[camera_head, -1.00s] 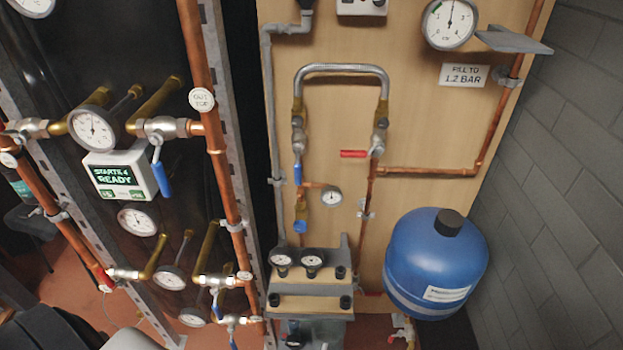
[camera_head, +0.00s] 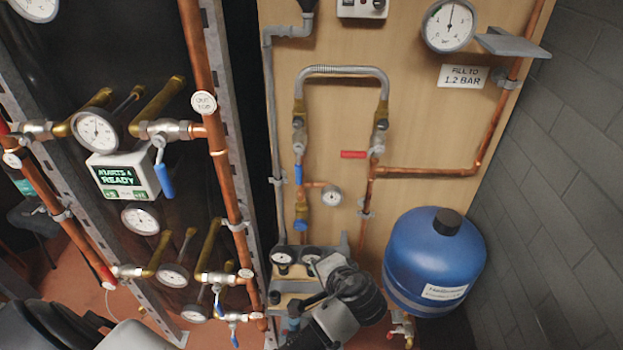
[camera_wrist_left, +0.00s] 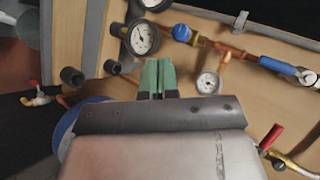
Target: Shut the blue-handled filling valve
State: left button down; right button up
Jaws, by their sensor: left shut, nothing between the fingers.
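The blue-handled filling valve (camera_head: 298,172) is on the left leg of the braided hose loop on the wooden board. Its blue lever points down, lying along the pipe. In the left wrist view the blue lever (camera_wrist_left: 278,66) is at the upper right, also in line with its copper pipe. My left gripper (camera_wrist_left: 157,78) is shut and empty, its green fingertips pressed together. It is apart from the lever, in front of the lower board near the black gauges. In the head view a dark arm part covers that area and the fingertips cannot be made out. My right gripper is not in view.
A red lever (camera_head: 353,154) on the loop's right leg sits crosswise. A small gauge (camera_head: 331,196) and a blue cap (camera_head: 301,225) are below the blue lever. A blue tank (camera_head: 432,262) stands at right. A metal frame with copper pipes (camera_head: 222,165) stands left.

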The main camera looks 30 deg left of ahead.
aim_at(299, 165)
pick_arm(q)
jog(key=w+d+r+t+y, duration=0.2)
jog(key=w+r+y, duration=0.4)
jog(key=r, duration=0.6)
jog(key=shift+w+d+m+t, duration=0.3)
jog(key=shift+w+d, duration=0.55)
jog(key=shift+w, duration=0.15)
jog(key=shift+r, duration=0.1)
jog(key=s+a+p+x, duration=0.1)
jog(key=p+x, duration=0.3)
jog(key=x, duration=0.9)
jog(key=shift+s+a, duration=0.2)
jog(key=shift+s, duration=0.55)
